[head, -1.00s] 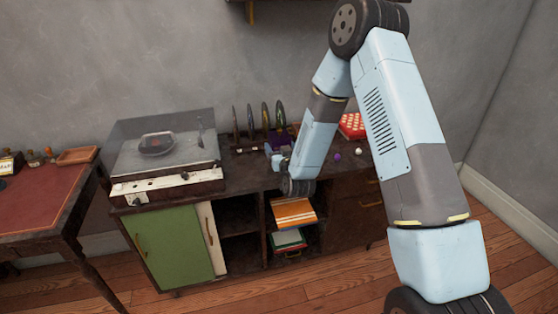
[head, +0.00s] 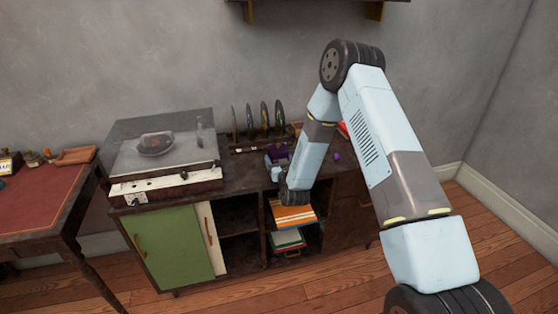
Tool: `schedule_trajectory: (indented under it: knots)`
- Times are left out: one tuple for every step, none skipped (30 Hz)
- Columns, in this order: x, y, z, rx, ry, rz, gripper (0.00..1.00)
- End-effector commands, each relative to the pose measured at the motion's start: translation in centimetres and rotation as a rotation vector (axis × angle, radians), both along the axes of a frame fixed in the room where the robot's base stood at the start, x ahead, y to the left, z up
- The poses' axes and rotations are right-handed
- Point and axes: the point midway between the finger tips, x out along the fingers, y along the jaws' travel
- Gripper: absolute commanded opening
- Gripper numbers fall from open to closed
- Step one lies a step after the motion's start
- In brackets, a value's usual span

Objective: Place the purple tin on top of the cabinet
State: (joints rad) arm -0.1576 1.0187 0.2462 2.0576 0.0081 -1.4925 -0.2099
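The purple tin (head: 279,152) is on or just above the top of the dark wooden cabinet (head: 240,178), in front of the rack of discs. It is partly hidden by my gripper and arm. My gripper (head: 273,163) is at the tin's near left side, over the cabinet's front part. The fingers are small and partly covered by the wrist, so I cannot tell whether they are closed on the tin or whether the tin touches the top.
A record player (head: 165,155) with a clear lid fills the cabinet's left end. The disc rack (head: 258,143) stands behind the tin. A small purple ball (head: 337,156) lies to the right. Orange books (head: 293,215) sit in the open shelf below. A desk (head: 45,195) stands left.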

Motion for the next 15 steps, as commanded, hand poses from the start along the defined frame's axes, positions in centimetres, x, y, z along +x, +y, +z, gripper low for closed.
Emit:
schedule_trajectory:
  knots:
    - [0.03, 0.03, 0.10, 0.001, -0.002, 0.000, 0.40]
    - [0.03, 0.03, 0.11, 0.001, -0.002, 0.000, 0.40]
    - [0.02, 0.03, 0.11, 0.001, -0.002, 0.000, 0.40]
    - [0.02, 0.04, 0.11, 0.001, -0.002, 0.000, 0.40]
    - [0.01, 0.03, 0.11, 0.001, -0.002, 0.000, 0.40]
    - [0.01, 0.03, 0.07, 0.001, -0.002, 0.000, 0.40]
    - [0.01, 0.04, 0.00, 0.001, -0.002, 0.000, 0.40]
    - [0.01, 0.04, -0.08, 0.000, -0.001, 0.000, 0.40]
    - [0.00, 0.04, -0.10, 0.000, -0.001, 0.000, 0.82]
    - [0.00, 0.03, -0.09, 0.000, -0.001, 0.000, 0.85]
    - [0.00, 0.03, -0.09, 0.000, -0.001, 0.000, 0.88]
    - [0.00, 0.04, -0.08, 0.000, -0.001, 0.000, 0.92]
    - [-0.01, 0.03, -0.09, 0.000, -0.001, 0.000, 0.94]
    - [0.00, 0.03, -0.08, 0.000, -0.001, 0.000, 0.97]
    - [-0.01, 0.03, -0.08, 0.000, -0.001, 0.000, 1.00]
